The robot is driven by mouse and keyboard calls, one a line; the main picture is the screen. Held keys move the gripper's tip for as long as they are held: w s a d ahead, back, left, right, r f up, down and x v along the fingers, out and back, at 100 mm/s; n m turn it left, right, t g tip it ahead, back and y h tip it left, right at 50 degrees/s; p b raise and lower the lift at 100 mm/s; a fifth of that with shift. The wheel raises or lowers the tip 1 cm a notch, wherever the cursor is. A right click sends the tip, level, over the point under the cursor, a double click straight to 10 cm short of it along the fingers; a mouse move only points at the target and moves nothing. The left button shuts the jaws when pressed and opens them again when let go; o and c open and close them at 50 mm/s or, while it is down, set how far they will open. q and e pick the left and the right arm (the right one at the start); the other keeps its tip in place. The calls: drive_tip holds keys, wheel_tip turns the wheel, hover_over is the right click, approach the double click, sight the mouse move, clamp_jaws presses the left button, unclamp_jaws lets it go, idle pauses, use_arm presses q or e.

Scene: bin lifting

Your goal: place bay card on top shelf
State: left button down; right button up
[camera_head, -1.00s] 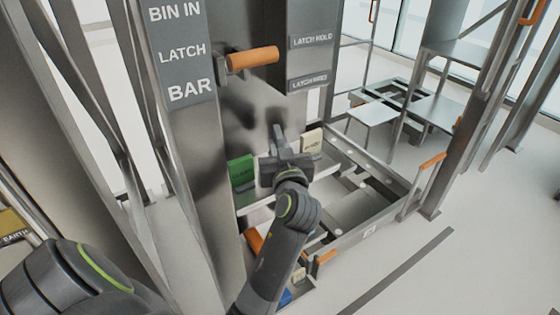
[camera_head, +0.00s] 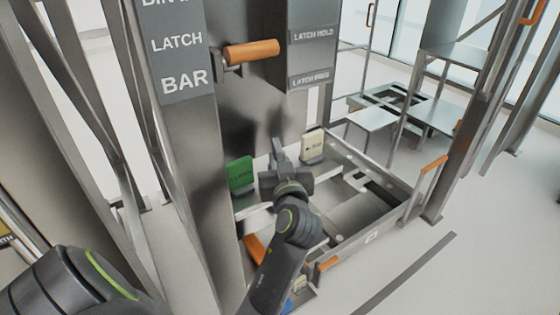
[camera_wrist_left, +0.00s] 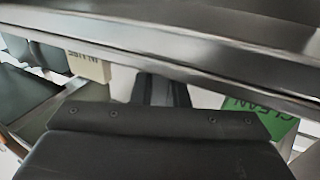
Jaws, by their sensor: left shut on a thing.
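My left gripper (camera_head: 277,150) is shut at the shelf behind the latch bar post, between two cards. What its jaws hold is hidden in both views. A green card (camera_head: 240,175), lettered CLEAN in the left wrist view (camera_wrist_left: 262,112), stands to its left in the head view. A cream card (camera_head: 313,145) stands to its right; it also shows in the left wrist view (camera_wrist_left: 88,66). I cannot tell which card is the bay card. A metal edge (camera_wrist_left: 180,50) crosses the wrist view close in front of the gripper. My right gripper is not in view.
An orange latch handle (camera_head: 252,52) sticks out above the gripper. A steel post (camera_head: 190,150) stands close on the left. A steel frame with an orange handle (camera_head: 434,163) lies to the right. Open floor (camera_head: 470,220) is on the right.

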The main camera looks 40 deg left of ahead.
use_arm(q)
drive_tip(key=shift+d, duration=0.1)
drive_tip(key=shift+f, duration=0.1)
drive_tip(key=c, duration=1.4)
unclamp_jaws()
